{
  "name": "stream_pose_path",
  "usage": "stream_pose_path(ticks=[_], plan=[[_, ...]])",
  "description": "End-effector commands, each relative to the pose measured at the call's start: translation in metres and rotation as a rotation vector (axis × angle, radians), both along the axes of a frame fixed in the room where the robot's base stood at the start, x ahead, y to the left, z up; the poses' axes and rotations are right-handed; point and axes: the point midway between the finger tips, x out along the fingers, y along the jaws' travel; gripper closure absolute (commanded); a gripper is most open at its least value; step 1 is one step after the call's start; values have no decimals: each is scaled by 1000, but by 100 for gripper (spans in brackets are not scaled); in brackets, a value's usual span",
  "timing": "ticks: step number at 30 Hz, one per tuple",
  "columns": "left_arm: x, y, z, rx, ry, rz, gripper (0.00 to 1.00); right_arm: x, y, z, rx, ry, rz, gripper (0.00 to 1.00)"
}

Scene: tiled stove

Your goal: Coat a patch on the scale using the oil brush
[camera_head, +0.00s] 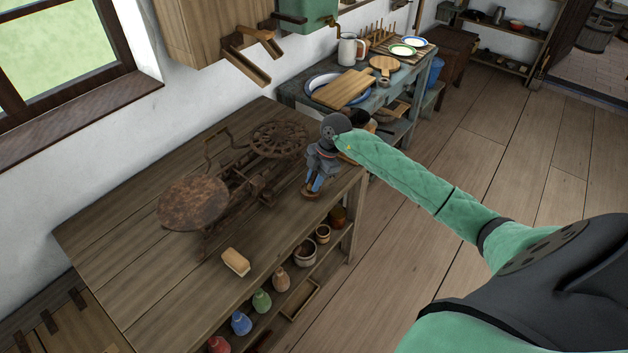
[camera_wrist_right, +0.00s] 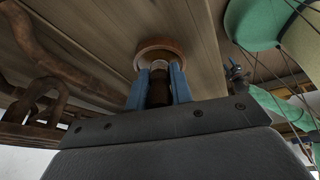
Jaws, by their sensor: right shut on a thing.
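The rusty scale (camera_head: 240,185) stands on the wooden table. Its near-left plate (camera_head: 193,203) is round and solid, and its far plate (camera_head: 280,140) is round and patterned. My right gripper (camera_head: 315,183) is at the table's right edge, right of the scale and apart from it. In the right wrist view, its blue fingers (camera_wrist_right: 158,88) are shut on a brown handle with a round wooden end, seemingly the oil brush (camera_wrist_right: 162,46). The bristles cannot be made out, nor whether the brush touches the table. The scale's rusty frame (camera_wrist_right: 40,75) shows at left there. My left gripper is not in view.
A tan block (camera_head: 236,262) lies near the table's front edge. Below, a shelf holds several coloured bottles (camera_head: 262,300) and small pots (camera_head: 305,252). A blue side table (camera_head: 300,92) with boards and plates stands behind. The table's left part is clear.

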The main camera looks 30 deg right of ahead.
Motion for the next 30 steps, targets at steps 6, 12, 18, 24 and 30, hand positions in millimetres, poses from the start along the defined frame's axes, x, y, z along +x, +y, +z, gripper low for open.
stream_pose_path(ticks=[6,12,18,24,30], plan=[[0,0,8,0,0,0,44,0,0,10,-1,1,0,100],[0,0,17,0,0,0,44,0,0,24,-1,1,0,100],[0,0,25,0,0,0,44,0,0,37,0,0,0,100],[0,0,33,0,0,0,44,0,0,49,0,0,0,100],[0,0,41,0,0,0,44,0,0,62,0,0,0,100]])
